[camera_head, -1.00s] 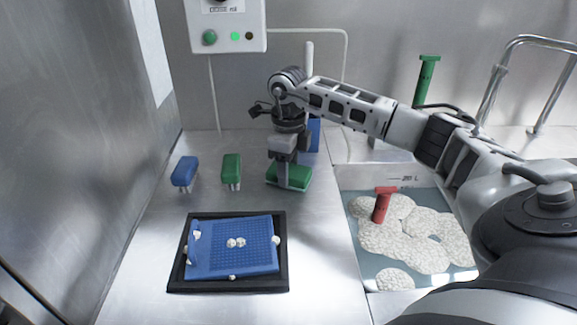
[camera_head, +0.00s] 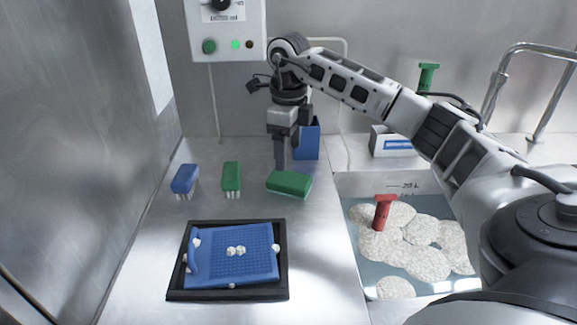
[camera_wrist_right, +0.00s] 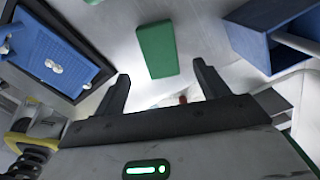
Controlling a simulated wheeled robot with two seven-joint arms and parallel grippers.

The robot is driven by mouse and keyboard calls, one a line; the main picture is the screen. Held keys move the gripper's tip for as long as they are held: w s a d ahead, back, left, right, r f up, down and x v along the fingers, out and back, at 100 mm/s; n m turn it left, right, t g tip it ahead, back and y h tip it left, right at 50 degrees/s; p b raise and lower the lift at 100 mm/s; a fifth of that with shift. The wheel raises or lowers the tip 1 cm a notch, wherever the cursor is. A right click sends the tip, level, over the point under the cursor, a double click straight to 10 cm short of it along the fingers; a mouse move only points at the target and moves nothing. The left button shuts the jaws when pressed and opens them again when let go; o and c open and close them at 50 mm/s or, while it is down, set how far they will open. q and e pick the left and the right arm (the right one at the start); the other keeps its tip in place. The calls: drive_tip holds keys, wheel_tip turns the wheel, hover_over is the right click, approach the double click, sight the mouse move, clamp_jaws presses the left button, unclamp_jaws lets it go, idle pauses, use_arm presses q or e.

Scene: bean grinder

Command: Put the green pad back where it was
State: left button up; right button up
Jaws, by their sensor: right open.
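The green pad (camera_head: 289,184) lies flat on the steel counter, right of the green brush and left of the sink. It also shows in the right wrist view (camera_wrist_right: 157,50), beyond the fingertips. My right gripper (camera_head: 281,165) is above and just behind the pad, pointing down. In the right wrist view its two fingers (camera_wrist_right: 160,75) are spread wide with nothing between them. The pad is apart from the fingers. My left gripper is in neither view.
A blue brush (camera_head: 185,179) and green brush (camera_head: 232,177) stand left of the pad. A blue bin (camera_head: 307,141) stands behind it. A black tray (camera_head: 177,283) holds a blue perforated mat (camera_head: 258,262). At right, a basin (camera_head: 350,240) holds pale discs and a red-handled tool (camera_head: 381,212).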

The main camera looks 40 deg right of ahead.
drive_tip(key=shift+r, duration=2.35)
